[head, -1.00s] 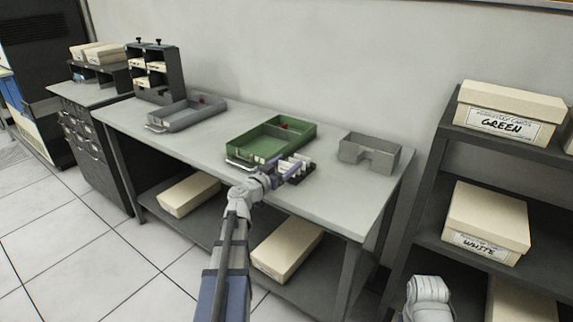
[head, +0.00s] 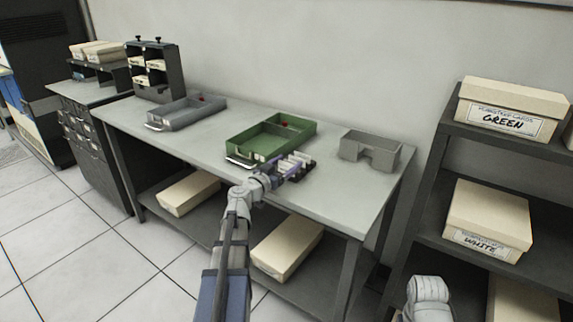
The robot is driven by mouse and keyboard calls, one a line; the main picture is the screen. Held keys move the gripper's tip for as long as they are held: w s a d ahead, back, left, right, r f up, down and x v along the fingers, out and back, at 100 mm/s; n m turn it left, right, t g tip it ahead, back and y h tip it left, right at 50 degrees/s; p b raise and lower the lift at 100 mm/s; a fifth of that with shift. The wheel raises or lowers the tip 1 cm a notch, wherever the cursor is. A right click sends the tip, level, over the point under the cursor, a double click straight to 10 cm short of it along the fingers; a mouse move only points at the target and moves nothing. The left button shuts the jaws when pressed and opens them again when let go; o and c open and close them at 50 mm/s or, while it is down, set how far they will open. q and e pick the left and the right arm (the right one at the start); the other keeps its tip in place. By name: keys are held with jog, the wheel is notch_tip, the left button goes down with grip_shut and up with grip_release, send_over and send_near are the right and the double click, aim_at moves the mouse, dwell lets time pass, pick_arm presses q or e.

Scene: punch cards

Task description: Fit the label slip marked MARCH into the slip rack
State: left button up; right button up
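A small dark rack holding several white slips (head: 297,162) stands on the table just right of the green tray; I take it for the slip rack. The writing on the slips is too small to read, so I cannot tell which is marked MARCH. My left gripper (head: 287,172) reaches in from the front and is right at the rack, its fingers over or beside the slips. Whether its fingers are open or shut on a slip is too small to tell. Part of my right arm (head: 428,294) shows at the lower right; its fingers are not visible.
The green tray (head: 240,161) and a grey tray (head: 172,122) lie left of the rack. An empty grey holder (head: 352,149) stands to the right. The table's front right (head: 345,205) is clear. Shelves with boxes (head: 497,150) stand at the right.

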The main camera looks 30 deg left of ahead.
pick_arm(q)
jog(key=o, duration=0.3)
jog(key=shift+s, duration=0.1)
jog(key=s, duration=0.7)
jog(key=shift+s+a, duration=0.3)
jog(key=shift+s, duration=0.05)
dwell(0.5)
